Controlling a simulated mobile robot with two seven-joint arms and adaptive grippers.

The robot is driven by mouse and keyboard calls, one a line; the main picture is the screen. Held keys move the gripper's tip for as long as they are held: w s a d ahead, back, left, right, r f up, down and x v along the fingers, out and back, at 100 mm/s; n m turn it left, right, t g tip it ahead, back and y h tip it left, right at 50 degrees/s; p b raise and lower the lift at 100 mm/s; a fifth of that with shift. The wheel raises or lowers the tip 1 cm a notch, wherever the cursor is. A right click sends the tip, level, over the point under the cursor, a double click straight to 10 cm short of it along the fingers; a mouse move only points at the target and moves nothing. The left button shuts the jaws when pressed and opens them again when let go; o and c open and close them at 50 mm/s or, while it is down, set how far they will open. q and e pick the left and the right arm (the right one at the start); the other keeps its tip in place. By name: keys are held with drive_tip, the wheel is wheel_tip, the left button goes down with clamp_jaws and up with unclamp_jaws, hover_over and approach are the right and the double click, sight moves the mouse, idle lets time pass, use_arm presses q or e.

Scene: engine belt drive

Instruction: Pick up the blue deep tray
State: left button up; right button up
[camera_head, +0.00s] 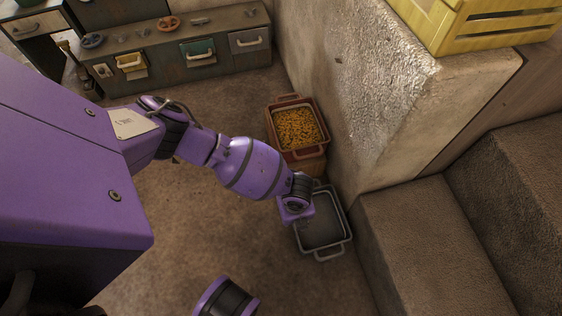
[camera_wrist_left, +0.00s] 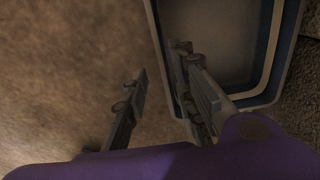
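The blue deep tray (camera_head: 322,232) stands on the floor beside the stone wall and step. It looks grey inside and empty in the head view; its blue rim shows in the left wrist view (camera_wrist_left: 283,60). My left gripper (camera_wrist_left: 160,62) is open at the tray's left edge. One finger is outside the tray and the other is over its inside, with the near wall between them. I cannot tell how deep the fingers reach. In the head view my left wrist covers the fingers and the tray's upper left corner. My right gripper is out of view.
A reddish tray of yellow pieces (camera_head: 297,127) sits just behind the blue tray. Stone steps (camera_head: 430,235) and a wall (camera_head: 350,90) bound the right side. A drawer cabinet (camera_head: 185,60) stands at the back. Brown floor is free to the left.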

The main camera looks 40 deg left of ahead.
use_arm(q)
drive_tip(key=f+b, duration=0.2)
drive_tip(key=f, duration=0.1)
drive_tip(key=f+b, duration=0.1)
drive_tip(key=f, duration=0.1)
drive_tip(key=shift+w+d+f, duration=0.1)
drive_tip(key=shift+w+d, duration=0.15)
drive_tip(key=shift+w, duration=0.15)
drive_tip(key=shift+f, duration=0.15)
clamp_jaws()
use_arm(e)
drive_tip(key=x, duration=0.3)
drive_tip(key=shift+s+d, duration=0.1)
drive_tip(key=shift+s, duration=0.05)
